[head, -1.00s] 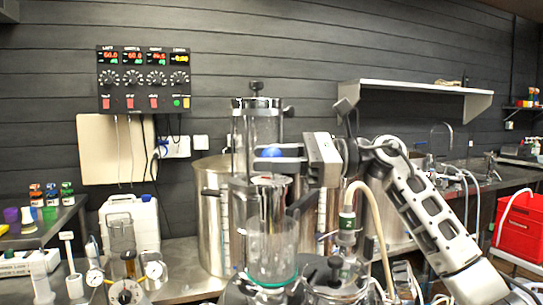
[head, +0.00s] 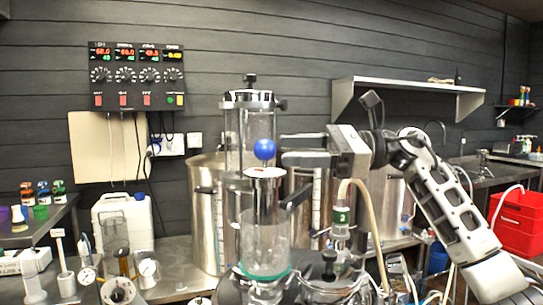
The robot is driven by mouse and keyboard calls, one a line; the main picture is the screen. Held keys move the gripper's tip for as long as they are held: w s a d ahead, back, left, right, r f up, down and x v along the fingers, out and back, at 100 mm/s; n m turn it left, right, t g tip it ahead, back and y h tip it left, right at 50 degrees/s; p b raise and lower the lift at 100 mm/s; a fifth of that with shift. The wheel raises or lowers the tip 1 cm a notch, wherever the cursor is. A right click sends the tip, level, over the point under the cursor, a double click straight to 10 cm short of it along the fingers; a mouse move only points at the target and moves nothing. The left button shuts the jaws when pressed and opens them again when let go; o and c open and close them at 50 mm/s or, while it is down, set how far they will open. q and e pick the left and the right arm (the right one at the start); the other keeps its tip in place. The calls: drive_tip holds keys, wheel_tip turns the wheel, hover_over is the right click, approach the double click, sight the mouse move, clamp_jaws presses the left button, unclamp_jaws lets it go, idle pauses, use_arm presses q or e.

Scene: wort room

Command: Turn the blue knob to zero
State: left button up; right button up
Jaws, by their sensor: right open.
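The blue knob (head: 264,149) is a round ball in the middle of the head view. It sits just above a metal cap with a white top, over a clear glass cylinder (head: 264,250). My right gripper (head: 285,180) comes in from the right and is open and empty. Its fingers point left, with the upper fingertip close to the right of the knob and a visible gap between them. The lower finger is near the metal cap, and I cannot tell whether it touches. My left gripper is not in view.
A control panel (head: 137,77) with several dials and red displays hangs on the wall at left. Steel pots (head: 207,215) stand behind the glass column. A white jug (head: 124,228) and small gauges (head: 147,269) crowd the bench at left. A wall shelf (head: 410,86) is above my right arm.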

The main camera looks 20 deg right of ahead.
use_arm(q)
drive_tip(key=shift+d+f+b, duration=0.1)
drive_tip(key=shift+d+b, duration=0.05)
drive_tip(key=shift+b, duration=0.5)
use_arm(e)
drive_tip(key=v, duration=1)
drive_tip(key=shift+d, duration=0.25)
drive_tip(key=shift+s, duration=0.1)
